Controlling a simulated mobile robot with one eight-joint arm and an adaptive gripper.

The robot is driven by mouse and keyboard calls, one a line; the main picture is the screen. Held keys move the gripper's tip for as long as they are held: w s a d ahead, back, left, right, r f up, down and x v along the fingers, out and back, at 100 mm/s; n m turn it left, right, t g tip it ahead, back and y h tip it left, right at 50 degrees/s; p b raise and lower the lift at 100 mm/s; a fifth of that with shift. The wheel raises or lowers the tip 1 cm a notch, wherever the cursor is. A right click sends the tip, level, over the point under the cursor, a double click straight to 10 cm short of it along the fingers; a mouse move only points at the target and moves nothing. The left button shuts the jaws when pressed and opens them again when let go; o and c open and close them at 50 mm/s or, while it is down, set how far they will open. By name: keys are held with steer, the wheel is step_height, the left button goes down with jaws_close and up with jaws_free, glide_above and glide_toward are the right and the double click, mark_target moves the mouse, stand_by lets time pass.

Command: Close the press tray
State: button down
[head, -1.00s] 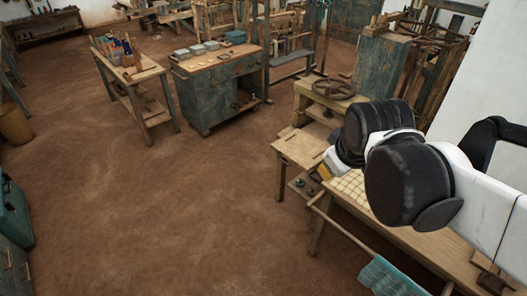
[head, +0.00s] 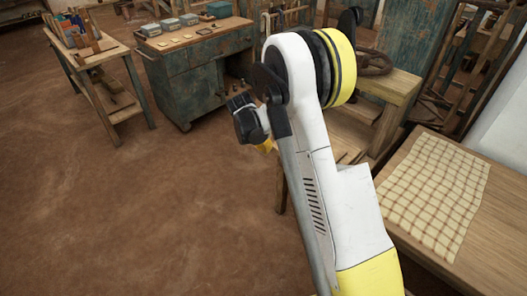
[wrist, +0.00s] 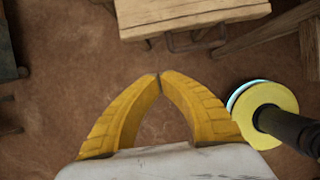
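The wooden press (head: 396,84) stands right of centre in the head view, with a dark handwheel on top, partly behind my arm. Its flat wooden tray (head: 347,135) sticks out toward the front, so it is open; my arm hides much of it. In the wrist view the tray's front edge (wrist: 185,14) crosses the top, with a dark metal handle (wrist: 192,42) below it. My gripper (wrist: 158,76) has its yellow fingertips together with nothing between them, apart from the handle. In the head view my gripper (head: 264,146) is left of the tray, over the floor.
A bench (head: 500,215) with a checked cloth (head: 434,190) stands at the right. A green cabinet (head: 190,84) with small boxes and a side table (head: 88,55) with tools stand at the back left. The earthen floor at left is clear.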

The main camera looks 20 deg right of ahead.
steer(key=w+d+f+b, duration=0.2)
steer(key=d+f+b, duration=0.3)
steer(key=d+f, duration=0.2)
steer(key=shift+f, duration=0.85)
steer(key=shift+w+d, duration=0.15)
steer(key=shift+d, duration=0.05)
